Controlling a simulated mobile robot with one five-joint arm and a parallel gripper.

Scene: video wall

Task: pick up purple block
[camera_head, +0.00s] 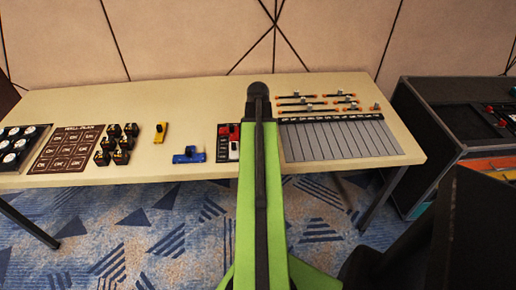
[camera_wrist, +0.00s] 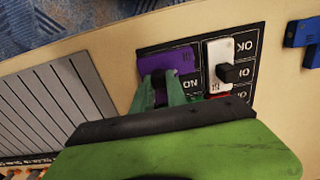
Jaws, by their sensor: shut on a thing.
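The purple block (camera_wrist: 167,62) lies flat on a black panel with white lettering (camera_wrist: 192,87) in the wrist view. My gripper (camera_wrist: 159,80) has its green fingers at the block's near side, closed around its small dark knob. The fingers hide most of the knob and part of the block. Whether the block is clear of the panel cannot be told. In the head view my green arm hides the purple block and the gripper; part of the black panel (camera_head: 222,155) shows to its left.
A white block (camera_wrist: 220,64) with a black knob lies close beside the purple one. A blue block (camera_head: 189,156) and a yellow block (camera_head: 161,132) stand farther left on the table. A grey striped board (camera_head: 340,140) lies right of the arm. Several black knobbed blocks (camera_head: 114,145) stand left.

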